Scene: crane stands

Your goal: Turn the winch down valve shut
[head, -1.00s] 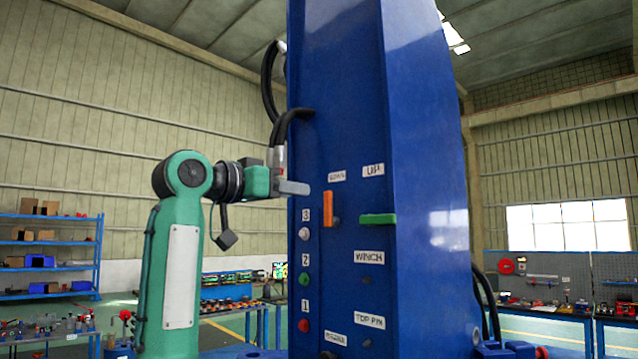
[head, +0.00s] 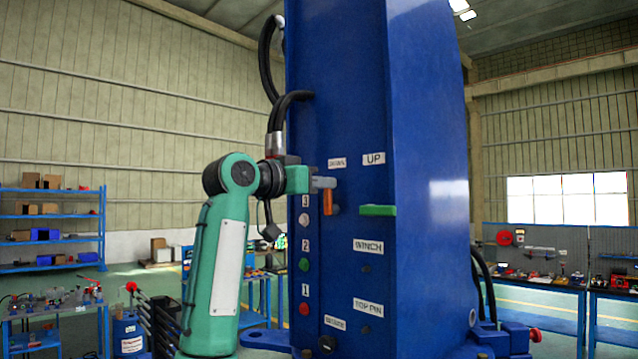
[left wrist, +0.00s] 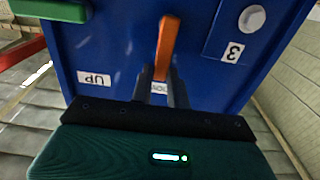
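The winch down valve has an orange handle (head: 327,207) that stands upright on the blue crane column (head: 340,120), below the DOWN label (head: 337,162). My left gripper (head: 324,184) is at the handle's top end and hides part of it. In the left wrist view, the orange handle (left wrist: 168,38) reaches toward my left gripper (left wrist: 163,75). Its end lies between the two dark fingertips, which stand apart with the label showing between them. I cannot tell whether either finger touches it. My right gripper is not in view.
A green handle (head: 378,210) lies level under the UP label (head: 374,158), right of the orange one; it also shows in the left wrist view (left wrist: 50,11). Buttons numbered 1 to 3 run down the column's left side. Black hoses (head: 270,80) curve above my left arm.

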